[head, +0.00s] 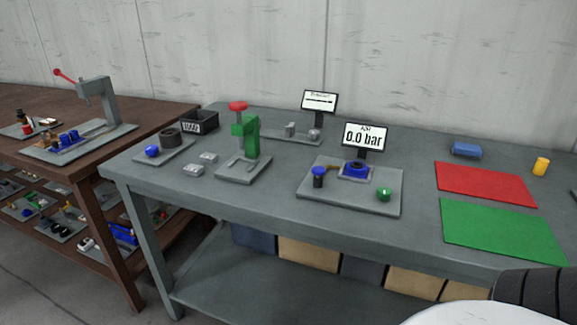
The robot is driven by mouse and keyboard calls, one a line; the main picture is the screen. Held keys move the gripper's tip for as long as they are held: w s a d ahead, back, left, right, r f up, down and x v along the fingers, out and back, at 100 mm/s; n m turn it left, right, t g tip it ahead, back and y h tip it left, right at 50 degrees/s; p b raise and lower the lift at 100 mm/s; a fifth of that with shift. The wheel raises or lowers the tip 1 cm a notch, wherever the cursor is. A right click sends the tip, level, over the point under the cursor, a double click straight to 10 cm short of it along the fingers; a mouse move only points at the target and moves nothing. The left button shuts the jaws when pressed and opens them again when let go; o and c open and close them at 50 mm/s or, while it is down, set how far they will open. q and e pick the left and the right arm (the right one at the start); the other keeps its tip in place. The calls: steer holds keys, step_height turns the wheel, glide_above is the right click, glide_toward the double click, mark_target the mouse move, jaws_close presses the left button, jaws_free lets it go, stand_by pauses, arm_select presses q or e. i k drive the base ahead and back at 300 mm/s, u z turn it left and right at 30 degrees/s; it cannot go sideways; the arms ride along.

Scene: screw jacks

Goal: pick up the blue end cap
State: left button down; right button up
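I cannot tell for sure which blue part is the end cap. A small rounded blue piece (152,151) sits on a grey plate (165,156) at the table's left end, next to a dark ring. A blue round fitting (357,168) sits on the grey test plate (345,200) below the 0.0 bar display. A blue top (319,171) sits on a short dark cylinder at that plate's left. None of these is touched by a gripper. Neither of my grippers is in view.
A green press (251,137) with a red knob stands between the two plates. The table's front strip is clear.

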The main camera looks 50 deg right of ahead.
mark_target(362, 173)
steer(key=u, duration=0.1)
steer(key=i, duration=1.9)
steer(key=z, duration=3.05)
